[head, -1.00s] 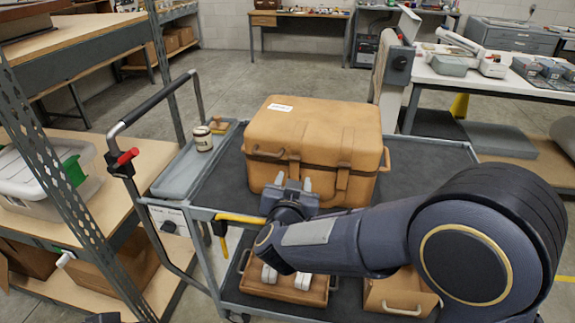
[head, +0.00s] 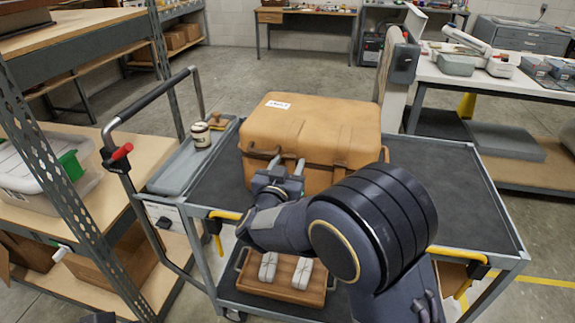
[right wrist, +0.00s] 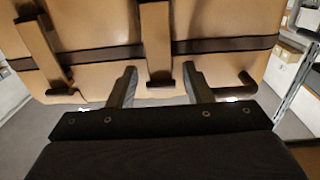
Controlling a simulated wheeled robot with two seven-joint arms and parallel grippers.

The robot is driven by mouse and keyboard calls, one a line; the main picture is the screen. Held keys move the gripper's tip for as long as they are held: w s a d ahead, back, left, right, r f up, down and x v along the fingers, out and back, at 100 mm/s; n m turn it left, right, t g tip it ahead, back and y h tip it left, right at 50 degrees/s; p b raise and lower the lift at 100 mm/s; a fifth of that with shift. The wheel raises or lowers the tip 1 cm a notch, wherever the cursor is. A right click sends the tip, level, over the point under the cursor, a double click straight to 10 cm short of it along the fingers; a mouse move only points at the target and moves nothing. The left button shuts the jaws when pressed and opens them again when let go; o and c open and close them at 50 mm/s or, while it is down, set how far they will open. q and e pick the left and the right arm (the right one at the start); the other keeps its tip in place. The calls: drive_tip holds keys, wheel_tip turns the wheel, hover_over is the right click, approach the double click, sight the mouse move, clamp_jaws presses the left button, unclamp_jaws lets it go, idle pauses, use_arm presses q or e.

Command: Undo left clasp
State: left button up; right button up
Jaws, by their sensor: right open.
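The tan case (head: 312,125) stands shut on the cart's top deck, a dark band around its front. My right gripper (head: 287,165) is at the case's front, with its jaws open. In the right wrist view, which looks turned over against the head view, its fingers (right wrist: 160,84) stand on either side of the left clasp (right wrist: 158,45), a tan strap over the band. I cannot tell whether they touch it. The right clasp (right wrist: 45,45) is to the left in that view. A dark handle piece (right wrist: 235,90) is at the right. My left gripper is out of view.
The cart's dark deck (head: 455,195) is bare to the right of the case. A wooden tray (head: 258,290) lies below. A shelf rack (head: 60,165) stands close on the left.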

drive_tip(key=shift+c, duration=0.2)
clamp_jaws()
drive_tip(key=shift+o, duration=0.2)
unclamp_jaws()
drive_tip(key=shift+r, duration=0.1)
drive_tip(key=v, duration=0.8)
drive_tip(key=shift+w, duration=0.1)
